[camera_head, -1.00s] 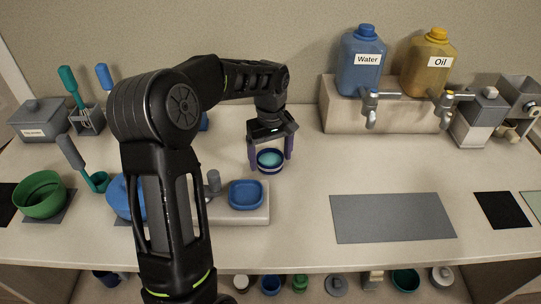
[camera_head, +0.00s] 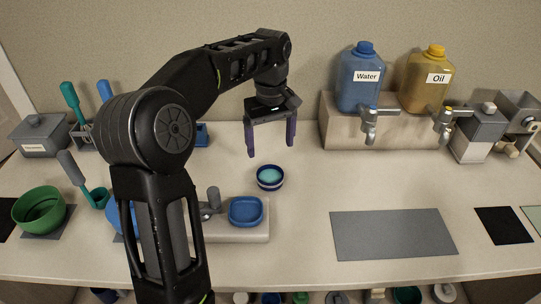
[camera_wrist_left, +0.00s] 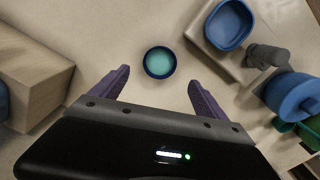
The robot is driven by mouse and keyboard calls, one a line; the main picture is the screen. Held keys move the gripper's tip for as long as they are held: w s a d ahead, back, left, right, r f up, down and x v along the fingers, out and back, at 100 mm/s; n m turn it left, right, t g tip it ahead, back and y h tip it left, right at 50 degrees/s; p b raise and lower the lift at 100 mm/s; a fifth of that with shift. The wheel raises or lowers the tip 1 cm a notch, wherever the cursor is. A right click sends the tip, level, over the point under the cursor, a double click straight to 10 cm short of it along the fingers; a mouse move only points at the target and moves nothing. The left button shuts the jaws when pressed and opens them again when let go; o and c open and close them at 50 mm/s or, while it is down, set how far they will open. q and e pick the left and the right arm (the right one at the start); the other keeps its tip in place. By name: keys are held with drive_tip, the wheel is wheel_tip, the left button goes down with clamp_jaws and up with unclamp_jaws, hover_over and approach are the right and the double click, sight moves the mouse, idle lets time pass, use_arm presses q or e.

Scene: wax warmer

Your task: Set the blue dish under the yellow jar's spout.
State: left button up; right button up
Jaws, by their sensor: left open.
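The yellow jar (camera_head: 426,85), labelled "Oil", stands on the stone-coloured block at the back right, with a metal spout (camera_head: 444,124) at the block's front. The bench under that spout is bare. A blue square dish (camera_head: 246,212) sits on a pale platform left of centre; it also shows in the wrist view (camera_wrist_left: 228,27). A small round navy bowl (camera_head: 270,184) with a pale stripe and teal inside stands on the bench behind it. My left gripper (camera_head: 271,151) is open and empty above and behind this bowl, pointing down. My right gripper is out of view.
A blue "Water" jar (camera_head: 362,85) with its own tap stands left of the yellow one. A grey mat (camera_head: 394,234) lies front right. A grey and white machine (camera_head: 478,133) stands right of the block. The centre bench between bowl and block is clear.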

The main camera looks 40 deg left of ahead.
use_arm(q)
drive_tip(key=shift+r, duration=0.7)
drive_tip(key=shift+o, duration=0.4)
drive_tip(key=shift+d, duration=0.1)
drive_tip(key=d+f+y, duration=0.1)
drive_tip(key=s+f+t+y+b, duration=0.1)
drive_tip(key=f, duration=0.1)
drive_tip(key=s+d+f+t+y+b, duration=0.1)
drive_tip(key=y, duration=0.1)
drive_tip(key=shift+d+f, duration=0.35)
